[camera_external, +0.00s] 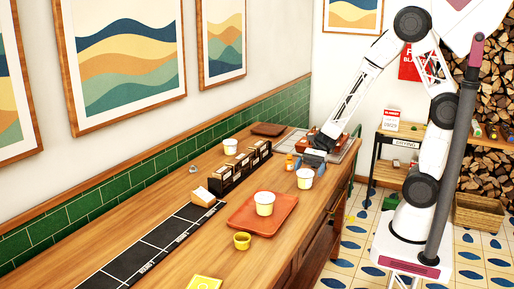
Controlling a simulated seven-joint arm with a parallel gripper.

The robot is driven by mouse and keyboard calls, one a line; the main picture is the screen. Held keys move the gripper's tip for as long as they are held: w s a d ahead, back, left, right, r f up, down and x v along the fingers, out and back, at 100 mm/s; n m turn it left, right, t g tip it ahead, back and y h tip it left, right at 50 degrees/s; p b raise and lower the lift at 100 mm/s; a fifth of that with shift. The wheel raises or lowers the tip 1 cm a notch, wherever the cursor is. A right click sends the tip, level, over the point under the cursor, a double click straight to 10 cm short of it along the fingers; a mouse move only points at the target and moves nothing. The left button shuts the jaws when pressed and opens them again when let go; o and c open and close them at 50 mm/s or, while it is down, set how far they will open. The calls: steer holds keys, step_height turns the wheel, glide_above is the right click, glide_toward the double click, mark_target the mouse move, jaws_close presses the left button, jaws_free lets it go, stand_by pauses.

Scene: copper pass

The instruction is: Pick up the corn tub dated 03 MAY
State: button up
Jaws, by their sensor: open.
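Three similar pale tubs with yellowish lower parts stand on the wooden counter (165,228). One tub (264,204) is on an orange tray (244,219) near the middle. Another tub (305,179) stands near the counter's right edge. A third tub (230,147) stands farther back, near the wall. No date can be read on any of them, so I cannot tell which is dated 03 MAY. My gripper (314,159) is open at the counter's far right end, just behind the right-edge tub. Its fingers are small and partly unclear, with nothing visible between them.
A small orange bottle (290,162) stands beside the right-edge tub. A dark rack (240,168) with cards stands left of my gripper. A yellow cup (242,241), a yellow card (204,282) and a black marked mat (150,248) lie nearer. A dark tray (268,129) is at the back.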

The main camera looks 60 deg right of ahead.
mark_target(305, 172)
steer(key=shift+x, duration=1.75)
steer(key=shift+w, duration=0.15)
steer(key=shift+c, duration=0.2)
steer(key=c, duration=0.9)
steer(key=shift+r, duration=0.1)
steer(key=shift+r, duration=0.65)
step_height(305, 172, up, 2)
steer(key=s+d, duration=0.2)
steer(key=s, duration=0.5)
steer(key=s+d+r, duration=0.1)
steer(key=s+d, duration=0.1)
steer(key=s, duration=0.6)
steer(key=shift+s+d+r, duration=0.15)
steer(key=shift+d+r, duration=0.1)
steer(key=shift+d, duration=0.1)
